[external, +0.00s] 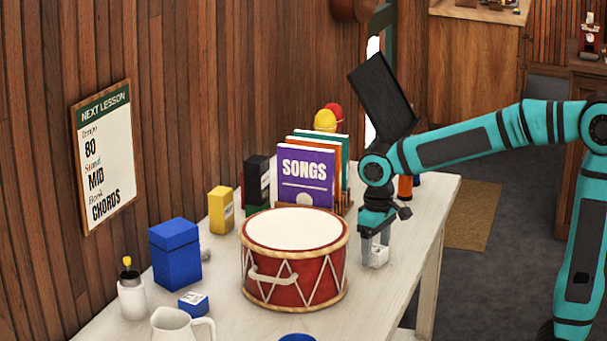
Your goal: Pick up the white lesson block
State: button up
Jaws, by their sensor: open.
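The white lesson block (379,258) is a small white cube on the pale table, just right of the red drum. My gripper (374,252) points down at it, with its pale fingers lowered around or right beside the block. The fingers are open. The fingers partly hide the block, and I cannot tell whether they touch it.
The red drum (295,262) stands close left of my gripper. Song books (305,175) stand in a rack behind. A blue box (175,252), small blue block (193,304), yellow box (221,209) and white jug (181,325) are left. The front right tabletop (385,300) is clear.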

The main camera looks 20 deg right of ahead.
jog(key=shift+f, duration=0.55)
jog(key=c, duration=1.1)
